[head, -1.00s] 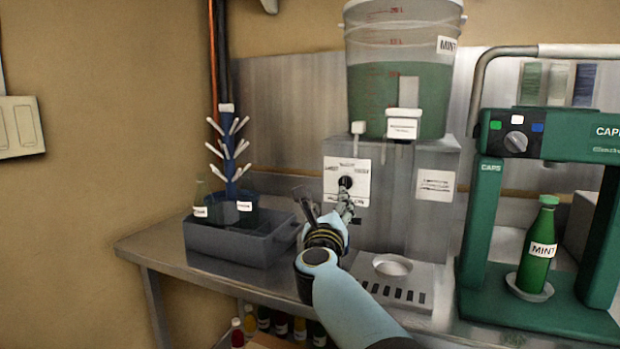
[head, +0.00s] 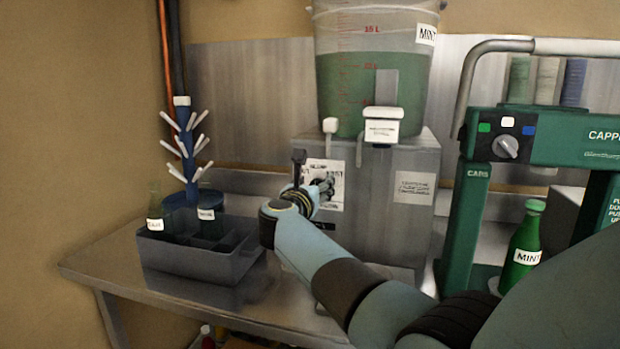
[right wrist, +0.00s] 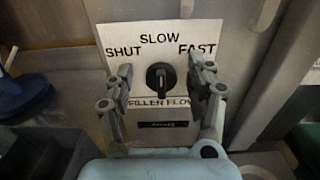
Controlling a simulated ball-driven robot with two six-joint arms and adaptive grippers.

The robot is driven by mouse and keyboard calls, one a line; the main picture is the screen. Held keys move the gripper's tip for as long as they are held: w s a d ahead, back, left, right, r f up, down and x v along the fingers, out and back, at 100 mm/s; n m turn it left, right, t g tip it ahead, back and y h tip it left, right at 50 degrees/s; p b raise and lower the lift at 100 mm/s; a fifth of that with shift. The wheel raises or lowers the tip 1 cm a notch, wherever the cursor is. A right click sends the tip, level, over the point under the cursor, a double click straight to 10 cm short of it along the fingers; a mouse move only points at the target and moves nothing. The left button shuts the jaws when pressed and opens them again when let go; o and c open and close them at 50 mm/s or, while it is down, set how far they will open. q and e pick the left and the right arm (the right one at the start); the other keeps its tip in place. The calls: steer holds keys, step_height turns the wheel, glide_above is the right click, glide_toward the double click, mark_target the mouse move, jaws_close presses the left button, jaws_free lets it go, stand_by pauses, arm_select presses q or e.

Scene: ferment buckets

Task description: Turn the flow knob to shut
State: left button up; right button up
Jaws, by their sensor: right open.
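The flow knob (right wrist: 160,78) is a small black knob on a white label plate (right wrist: 135,38) in the right wrist view. The plate reads SHUT at left, SLOW at top and FAST at right. The knob's grip bar stands about upright, toward SLOW. My right gripper (right wrist: 161,76) is open, with one finger on each side of the knob; I see gaps and no clear contact. In the head view my right gripper (head: 313,172) is in front of the plate (head: 337,196) on the grey filler box (head: 400,160) and hides the knob. My left gripper is not in view.
A bucket of green liquid (head: 345,80) stands on the filler. A grey crate (head: 185,260) and a blue bottle tree (head: 188,150) are at left. The green capper (head: 560,140) and a green MINT bottle (head: 525,240) are at right. The front left bench is clear.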

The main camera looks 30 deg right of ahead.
steer(key=shift+w+d, duration=0.1)
steer(key=shift+c, duration=0.7)
jaws_close()
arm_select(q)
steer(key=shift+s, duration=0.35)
